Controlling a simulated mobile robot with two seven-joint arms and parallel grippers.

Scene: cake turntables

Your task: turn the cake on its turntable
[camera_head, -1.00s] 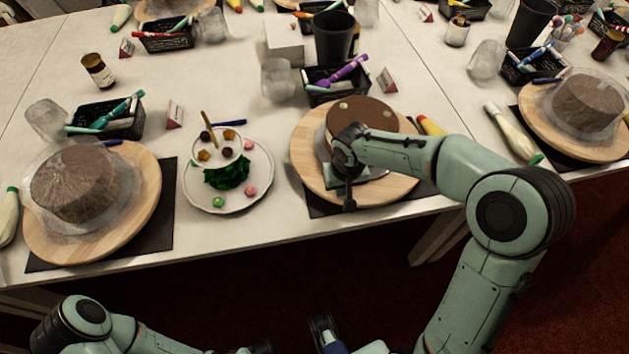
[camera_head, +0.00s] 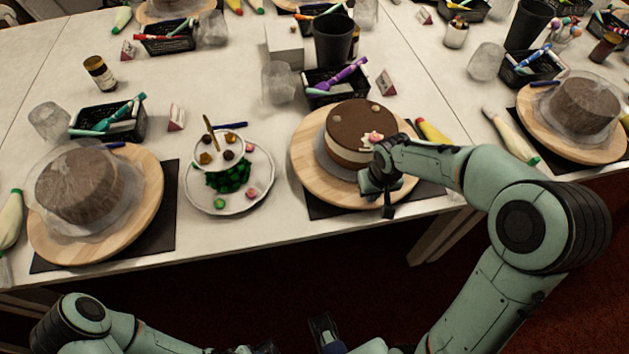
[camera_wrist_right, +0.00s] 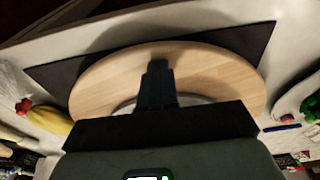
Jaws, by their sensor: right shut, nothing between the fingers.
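The cake (camera_head: 349,125) has a brown top, a pale side band and a few small toppings, one of them pink. It stands on a silvery plate on a round wooden turntable (camera_head: 308,172). My right gripper (camera_head: 387,207) is shut and empty at the front right of the turntable, in front of the cake. In the right wrist view the shut fingers (camera_wrist_right: 157,66) lie over the wooden disc (camera_wrist_right: 215,75); whether they touch it I cannot tell. The gripper hides part of the cake's front right side.
A white plate (camera_head: 258,196) with small sweets stands left of the turntable. A black basket of pens (camera_head: 318,97) and a dark cup (camera_head: 333,40) stand behind. Wrapped cakes (camera_head: 80,186) stand either side.

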